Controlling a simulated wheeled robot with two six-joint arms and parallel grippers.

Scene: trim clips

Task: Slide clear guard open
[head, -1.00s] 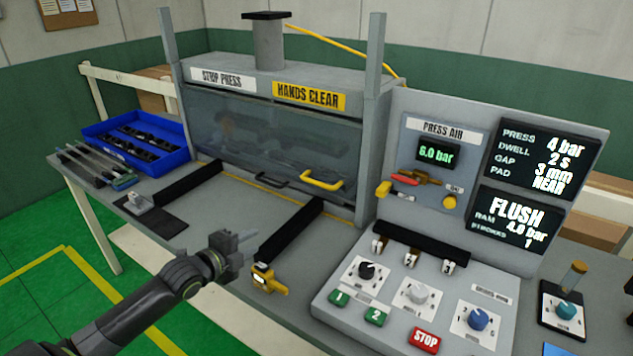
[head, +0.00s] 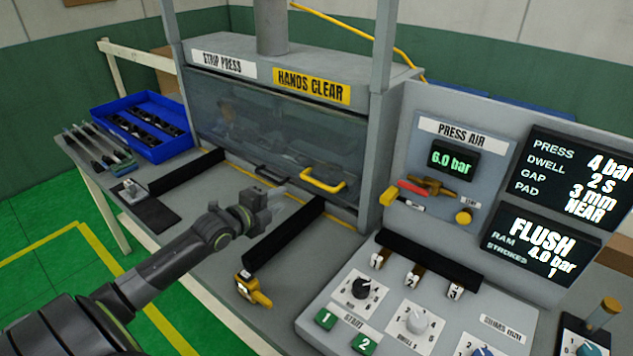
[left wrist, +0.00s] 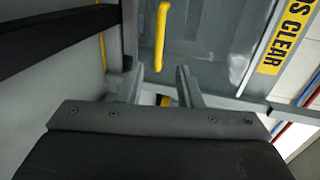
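The clear guard (head: 255,130) is a see-through panel across the front of the strip press, and it is down. Its yellow handle (head: 323,182) sticks out along the lower right edge. My left gripper (head: 277,201) is over the grey bench, in front of the press and short of the handle. In the left wrist view the two fingers (left wrist: 158,85) are apart with nothing between them. The yellow handle (left wrist: 162,35) lies ahead of them there, not touched. The guard (left wrist: 210,45) also shows there. My right gripper is in neither view.
Two black rails (head: 284,235) run out from the press across the bench. A yellow gauge-like device (head: 252,288) sits at the near rail's front end. A control panel (head: 400,310) stands at right, a blue tray (head: 140,127) at left. The bench between the rails is mostly clear.

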